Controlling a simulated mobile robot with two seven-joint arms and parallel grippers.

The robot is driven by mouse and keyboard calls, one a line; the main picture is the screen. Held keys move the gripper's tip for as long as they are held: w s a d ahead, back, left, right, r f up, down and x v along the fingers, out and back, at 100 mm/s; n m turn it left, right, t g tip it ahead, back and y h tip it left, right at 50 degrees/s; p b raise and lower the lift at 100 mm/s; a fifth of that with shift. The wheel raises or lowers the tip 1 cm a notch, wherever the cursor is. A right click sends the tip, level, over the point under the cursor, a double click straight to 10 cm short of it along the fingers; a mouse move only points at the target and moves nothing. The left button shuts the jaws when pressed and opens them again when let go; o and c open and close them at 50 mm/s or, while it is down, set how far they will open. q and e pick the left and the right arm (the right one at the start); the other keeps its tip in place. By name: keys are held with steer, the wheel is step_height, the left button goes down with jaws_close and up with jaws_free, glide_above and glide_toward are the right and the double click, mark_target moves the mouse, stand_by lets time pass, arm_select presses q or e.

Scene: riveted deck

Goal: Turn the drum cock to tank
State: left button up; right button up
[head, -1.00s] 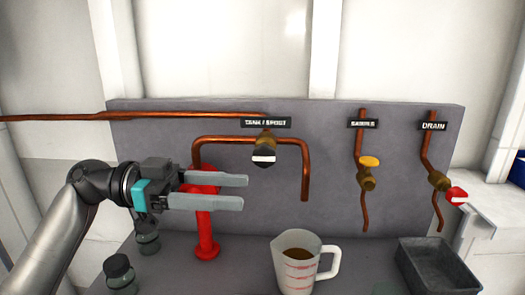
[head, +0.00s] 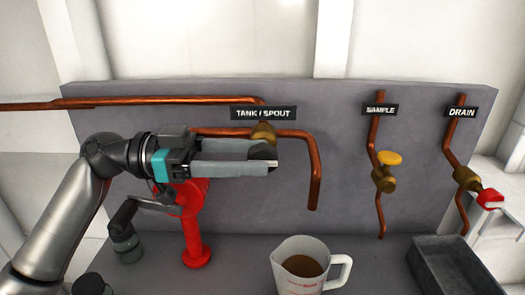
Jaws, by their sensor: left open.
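The cock under the TANK / SPOUT label (head: 263,113) has a brass body (head: 263,133) on the copper pipe. Its dark handle (head: 263,152) is partly hidden by my left gripper (head: 272,159). That gripper comes in from the left with its two grey fingers open, one above the other. The handle shows between the fingertips, just below the brass body. I cannot tell whether the fingers touch it. My right gripper is not in view.
A red hand pump (head: 194,225) with a dark crank stands below my left gripper. A measuring jug (head: 292,283) of brown liquid stands in front. The yellow-handled SAMPLE cock (head: 384,177), red-handled DRAIN cock (head: 470,180) and a grey tray (head: 425,262) are at right.

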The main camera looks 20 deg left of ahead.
arm_select(q)
steer(key=shift+x, duration=1.15)
jaws_close()
